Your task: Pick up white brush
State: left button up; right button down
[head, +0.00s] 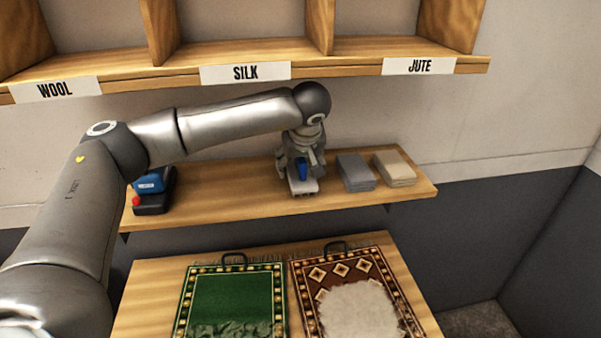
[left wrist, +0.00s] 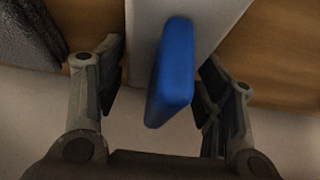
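The white brush (head: 303,187) with a blue handle is on the wooden wall shelf, under my left gripper (head: 299,174), which partly hides it. In the left wrist view the blue handle (left wrist: 174,75) of the brush stands between the two fingers of my left gripper (left wrist: 162,65), with its pale body (left wrist: 225,15) beyond. The fingers are apart, with a gap on each side of the handle. My right gripper is not in view.
On the wall shelf (head: 235,195), a grey stack (head: 355,172) and a beige stack (head: 394,168) stand right of the brush. A blue and black device (head: 152,190) stands left. Labelled cubbies hang above. A green rug (head: 232,295) and a brown rug (head: 330,270) lie below on a table.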

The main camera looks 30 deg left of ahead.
pick_arm(q)
jog(key=c, duration=0.6)
jog(key=shift+r+b, duration=0.2)
jog(key=shift+b, duration=0.5)
jog(key=shift+s+d+r+b, duration=0.1)
jog(key=shift+s+d+b, duration=0.85)
jog(key=shift+s+d, duration=1.15)
jog(key=shift+s+d+f+b, duration=0.1)
jog(key=shift+s+d+b, duration=1.15)
jog(key=shift+s, duration=1.4)
jog(key=shift+s+d+r+b, duration=0.1)
jog(key=shift+s+d+b, duration=0.55)
jog(key=shift+s+d, duration=1.6)
jog(key=shift+s+a, duration=0.15)
